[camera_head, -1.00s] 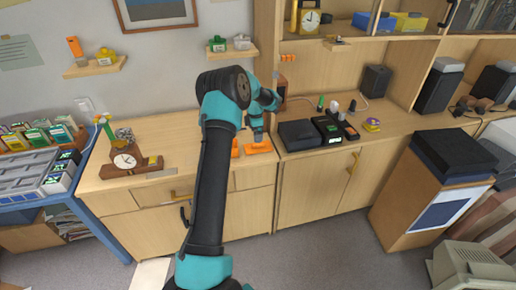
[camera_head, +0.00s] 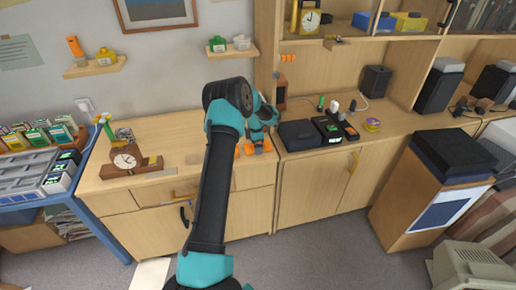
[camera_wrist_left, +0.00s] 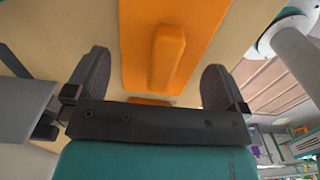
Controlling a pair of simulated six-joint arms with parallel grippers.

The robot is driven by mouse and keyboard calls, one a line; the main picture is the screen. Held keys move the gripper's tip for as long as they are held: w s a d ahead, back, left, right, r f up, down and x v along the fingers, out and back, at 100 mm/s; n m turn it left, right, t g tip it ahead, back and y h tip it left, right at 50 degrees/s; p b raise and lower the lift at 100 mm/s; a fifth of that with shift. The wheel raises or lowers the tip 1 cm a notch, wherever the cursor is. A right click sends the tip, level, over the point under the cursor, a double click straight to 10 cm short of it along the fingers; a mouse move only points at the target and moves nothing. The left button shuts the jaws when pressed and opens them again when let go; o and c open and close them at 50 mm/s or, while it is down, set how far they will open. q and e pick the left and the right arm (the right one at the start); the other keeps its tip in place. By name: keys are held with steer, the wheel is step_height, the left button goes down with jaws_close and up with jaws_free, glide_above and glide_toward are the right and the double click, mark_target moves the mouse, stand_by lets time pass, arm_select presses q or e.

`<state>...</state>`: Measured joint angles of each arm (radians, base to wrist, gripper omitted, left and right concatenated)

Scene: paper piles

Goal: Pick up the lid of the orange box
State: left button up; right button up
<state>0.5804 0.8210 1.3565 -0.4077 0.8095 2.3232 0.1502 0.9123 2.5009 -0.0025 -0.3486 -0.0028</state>
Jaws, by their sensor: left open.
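The orange box's lid (camera_wrist_left: 203,32) is a flat orange plate with a raised bar-shaped handle (camera_wrist_left: 167,55) in the left wrist view. In the head view small orange parts (camera_head: 249,149) show on the light wooden cabinet top, partly hidden by my gripper. My left gripper (camera_wrist_left: 153,82) is open, with one dark finger on each side of the orange lid's handle in the picture. I cannot tell whether the fingers touch anything. The rest of the box is mostly hidden. My right gripper is not in view.
A wooden clock (camera_head: 127,161) stands left on the cabinet top (camera_head: 190,140). To the right are a black box (camera_head: 299,135) and small dark devices (camera_head: 328,128). An upright shelf panel (camera_head: 266,70) rises behind the gripper. The cabinet top between clock and gripper is clear.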

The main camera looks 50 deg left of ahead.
arm_select(q)
steer(key=shift+f, duration=0.3)
steer(key=shift+c, duration=0.3)
steer(key=c, duration=0.7)
steer(key=shift+r, duration=0.2)
steer(key=shift+r, duration=0.25)
step_height(320, 180, up, 3)
steer(key=shift+f, duration=0.1)
steer(key=s+d, duration=0.3)
steer(key=d, duration=0.1)
steer(key=s+d+r, duration=0.1)
steer(key=s+d, duration=0.6)
steer(key=d, duration=0.1)
steer(key=shift+s+r, duration=0.2)
